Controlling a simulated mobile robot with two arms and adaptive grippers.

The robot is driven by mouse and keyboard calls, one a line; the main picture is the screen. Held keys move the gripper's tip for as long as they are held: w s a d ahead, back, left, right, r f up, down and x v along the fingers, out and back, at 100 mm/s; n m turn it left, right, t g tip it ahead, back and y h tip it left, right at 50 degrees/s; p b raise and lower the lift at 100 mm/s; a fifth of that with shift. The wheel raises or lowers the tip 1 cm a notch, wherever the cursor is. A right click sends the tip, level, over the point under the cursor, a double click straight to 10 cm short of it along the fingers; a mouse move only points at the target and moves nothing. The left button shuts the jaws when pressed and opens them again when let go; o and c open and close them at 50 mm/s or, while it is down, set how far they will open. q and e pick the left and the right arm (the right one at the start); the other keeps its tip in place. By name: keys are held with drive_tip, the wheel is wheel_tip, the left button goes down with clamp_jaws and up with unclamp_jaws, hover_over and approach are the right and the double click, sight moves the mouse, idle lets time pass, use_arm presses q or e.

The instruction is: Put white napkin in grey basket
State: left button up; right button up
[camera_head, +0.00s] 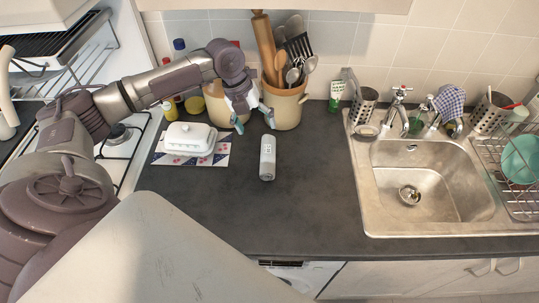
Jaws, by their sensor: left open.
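My left gripper (253,120) is open above the back of the counter, in front of the utensil crock, with its fingertips apart and pointing down. Nothing shows between the fingers. I cannot make out a white napkin in this view. I cannot make out a grey basket either. My right gripper is not in view.
A white butter dish (190,138) sits on a patterned mat to the left. The utensil crock (287,108) is at the back. The sink (435,185) and dish rack (525,205) are right. The counter's middle is clear.

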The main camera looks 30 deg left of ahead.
sight(266, 151)
use_arm(q)
drive_tip(key=b+x, duration=0.2)
drive_tip(key=b, duration=0.1)
drive_tip(key=a+b+x, duration=0.1)
drive_tip(key=b+x, duration=0.1)
drive_tip(key=x, duration=0.1)
drive_tip(key=b+x, duration=0.3)
drive_tip(key=shift+s+a+f+b, duration=0.15)
drive_tip(key=shift+s+f+b, duration=0.05)
drive_tip(key=shift+f+b, duration=0.15)
drive_tip(key=b+x, duration=0.1)
drive_tip(key=b, duration=0.1)
drive_tip(key=b+x, duration=0.4)
drive_tip(key=shift+w+f, duration=0.1)
drive_tip(key=shift+w, duration=0.2)
drive_tip(key=shift+c, duration=0.2)
drive_tip(key=shift+r, duration=0.25)
drive_tip(key=c, duration=1.4)
